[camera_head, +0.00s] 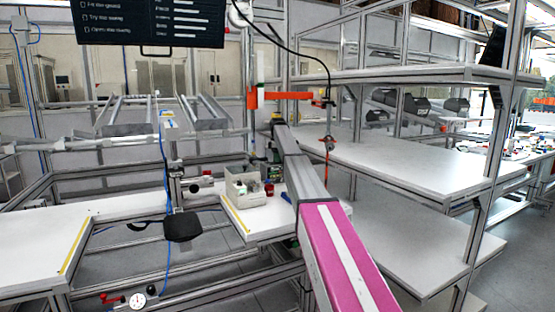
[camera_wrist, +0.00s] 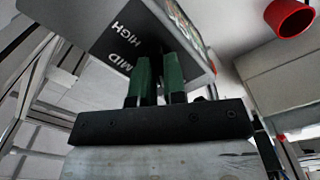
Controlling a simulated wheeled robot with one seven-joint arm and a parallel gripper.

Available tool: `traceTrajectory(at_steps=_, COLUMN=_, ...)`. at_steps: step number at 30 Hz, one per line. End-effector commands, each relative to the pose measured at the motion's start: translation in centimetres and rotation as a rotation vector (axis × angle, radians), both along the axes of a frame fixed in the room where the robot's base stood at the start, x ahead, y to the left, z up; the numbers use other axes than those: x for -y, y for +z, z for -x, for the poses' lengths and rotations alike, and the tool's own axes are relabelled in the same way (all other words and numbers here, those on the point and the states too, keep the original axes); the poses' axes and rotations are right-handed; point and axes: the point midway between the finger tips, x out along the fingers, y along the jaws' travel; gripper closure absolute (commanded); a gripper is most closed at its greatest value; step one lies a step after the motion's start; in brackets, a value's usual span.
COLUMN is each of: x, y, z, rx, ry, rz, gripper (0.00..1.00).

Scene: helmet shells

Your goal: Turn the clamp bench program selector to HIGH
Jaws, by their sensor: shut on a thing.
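The grey selector panel (camera_wrist: 92,20) fills the upper left of the wrist view. It carries the white words MID and HIGH, which appear upside down and tilted. My gripper (camera_wrist: 158,62) has its green fingers up against this panel, beside the two words. The fingers are close together and shut on the selector knob, which they hide. I cannot tell which word the knob points to. In the head view my arm reaches to the bench, and the gripper and knob are too small and covered to make out.
A red cup-like part (camera_wrist: 290,17) is at the upper right of the wrist view. In the head view a grey bin (camera_head: 243,190) stands on the white bench top near my arm. White shelves (camera_head: 430,160) are to the right. An orange bar (camera_head: 285,95) is behind the arm.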

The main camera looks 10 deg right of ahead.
Motion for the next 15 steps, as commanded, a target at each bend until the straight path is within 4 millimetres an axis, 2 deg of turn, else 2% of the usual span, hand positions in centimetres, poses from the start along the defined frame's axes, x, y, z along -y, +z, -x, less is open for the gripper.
traceTrajectory(at_steps=8, x=0.01, y=0.01, z=0.01, rx=0.0, ry=-0.139, rz=0.0, gripper=1.0)
traceTrajectory(at_steps=15, x=0.0, y=0.02, z=0.01, rx=0.0, ry=-0.352, rz=0.0, gripper=1.0)
